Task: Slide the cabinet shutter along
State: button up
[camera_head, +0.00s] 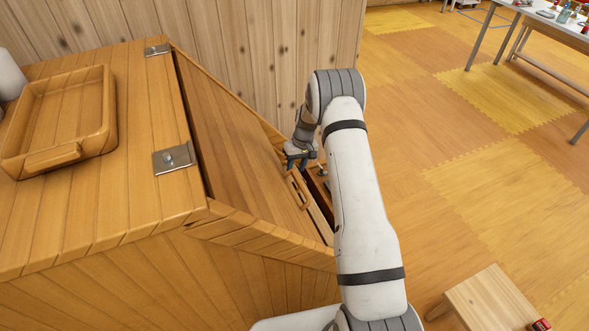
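A wooden cabinet (110,215) fills the left of the view. Its sloping front panel, which looks like the shutter (232,140), has plank grain and a wooden handle (297,192) near its lower edge. Beyond that edge, a dark opening (318,183) shows in part; my arm hides the rest. My gripper (300,158) is over the lower part of the cabinet front, just above the handle in the picture. I cannot tell whether it touches the panel or handle. Its fingers are small and partly hidden, so their opening is unclear.
A wooden tray (14,155) and metal hinges (173,159) are on the cabinet top. A plank wall (235,50) stands behind. A low stool (480,304) is at lower right, and a table (545,25) with small items at upper right. The floor between is clear.

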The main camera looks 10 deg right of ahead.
jog(key=shift+a+f, duration=0.2)
jog(key=shift+f, duration=1)
grip_shut()
